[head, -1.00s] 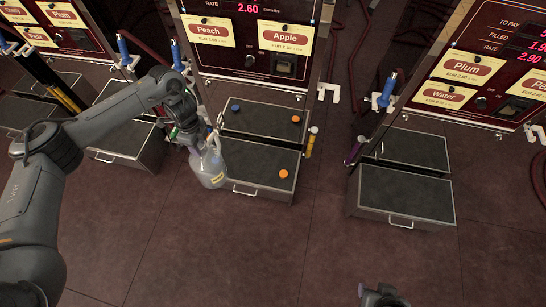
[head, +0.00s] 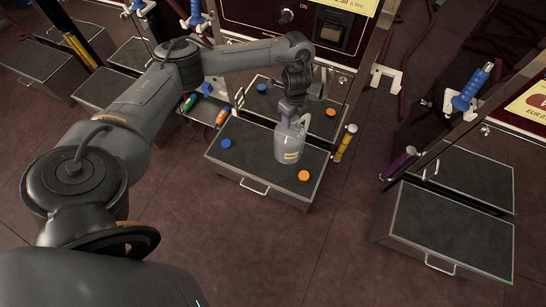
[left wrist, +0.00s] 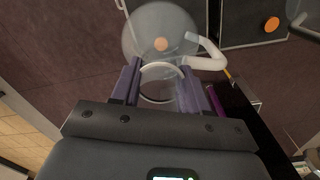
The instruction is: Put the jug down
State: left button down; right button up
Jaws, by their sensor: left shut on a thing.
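My right gripper is out of view.
The rear step holds another blue disc (head: 261,88) and orange disc (head: 331,113). A yellow-orange tube (head: 345,143) stands at the step's right. A purple tube (head: 398,163) stands by the right pump's drawer (head: 440,235). Floor is clear in front.

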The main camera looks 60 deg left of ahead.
pick_arm(q)
jog(key=f, duration=0.1)
jog(key=b, duration=0.1)
jog(key=f, duration=0.1)
jog(key=shift+s+d+f, duration=0.15)
jog(key=shift+d+f, duration=0.1)
jog(key=shift+f, duration=0.05)
jog(key=shift+a+f+b, duration=0.15)
jog(key=shift+f+b, duration=0.1)
jog(key=shift+b, duration=0.25)
jog(key=s+a+f+b, duration=0.4)
jog(key=a+f+b, duration=0.5)
jog(key=a+f, duration=0.1)
jog(key=shift+a+f, duration=0.4)
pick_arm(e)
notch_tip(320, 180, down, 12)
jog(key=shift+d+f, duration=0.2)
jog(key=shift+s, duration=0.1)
pick_arm(q)
jog(key=shift+f, duration=0.1)
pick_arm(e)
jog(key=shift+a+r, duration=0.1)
pick_arm(q)
jog(key=c, duration=0.6)
grip_release()
jog(key=shift+f, duration=0.1)
jog(key=shift+o, duration=0.2)
